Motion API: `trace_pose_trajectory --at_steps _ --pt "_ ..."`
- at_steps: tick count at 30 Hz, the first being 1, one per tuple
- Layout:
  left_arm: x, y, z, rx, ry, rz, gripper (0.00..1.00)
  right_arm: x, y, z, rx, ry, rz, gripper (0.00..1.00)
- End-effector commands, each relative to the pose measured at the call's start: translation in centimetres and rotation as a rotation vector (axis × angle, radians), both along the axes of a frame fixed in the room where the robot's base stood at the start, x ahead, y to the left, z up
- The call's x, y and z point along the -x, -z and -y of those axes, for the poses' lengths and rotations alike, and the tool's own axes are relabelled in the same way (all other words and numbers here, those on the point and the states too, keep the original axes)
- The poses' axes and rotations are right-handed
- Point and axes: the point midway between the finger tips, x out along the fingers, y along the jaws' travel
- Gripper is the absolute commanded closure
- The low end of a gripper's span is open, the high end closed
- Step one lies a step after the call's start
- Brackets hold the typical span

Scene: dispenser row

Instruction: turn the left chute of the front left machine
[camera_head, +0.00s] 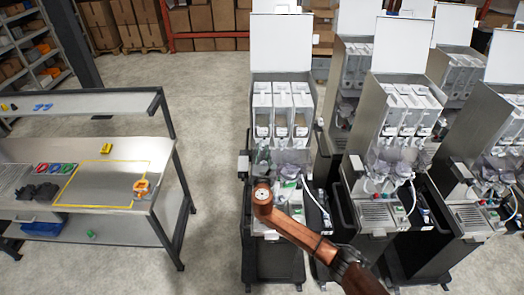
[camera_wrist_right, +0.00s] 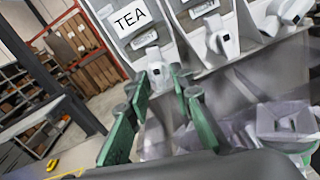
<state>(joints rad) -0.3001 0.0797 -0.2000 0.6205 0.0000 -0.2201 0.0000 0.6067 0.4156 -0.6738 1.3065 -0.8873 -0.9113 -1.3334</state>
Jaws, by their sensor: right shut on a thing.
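The front left machine (camera_head: 281,85) is a silver dispenser with a raised white lid and a row of three pale canisters. Its left chute (camera_wrist_right: 158,72) is a grey-white spout under the canister labelled TEA (camera_wrist_right: 130,20). My right gripper (camera_wrist_right: 160,88) has green fingers, one on each side of this chute, and is shut on it. In the head view my right gripper (camera_head: 262,152) is small and partly hidden below the left canister, with my brown arm coming up from the lower right. The middle chute (camera_wrist_right: 217,42) is free to the right. My left gripper is out of view.
More dispenser machines (camera_head: 395,110) stand close on the right. Clear cups or funnels (camera_wrist_right: 275,125) and a white hose (camera_head: 310,195) sit below the chutes. A workbench (camera_head: 100,170) stands at left, with open floor between it and the machines.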

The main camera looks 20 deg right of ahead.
Motion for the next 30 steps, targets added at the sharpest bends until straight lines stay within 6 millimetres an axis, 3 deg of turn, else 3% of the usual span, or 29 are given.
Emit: trace_pose_trajectory --at_steps 12,29,30 --pt "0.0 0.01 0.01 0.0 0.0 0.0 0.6 0.04 0.16 0.07 0.184 0.0 -0.055 1.0" --pt "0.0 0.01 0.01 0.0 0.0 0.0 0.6 0.06 0.18 0.06 0.211 -0.001 -0.064 1.0" --pt "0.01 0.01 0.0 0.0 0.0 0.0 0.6 0.06 0.18 0.06 0.211 -0.001 -0.064 0.77"
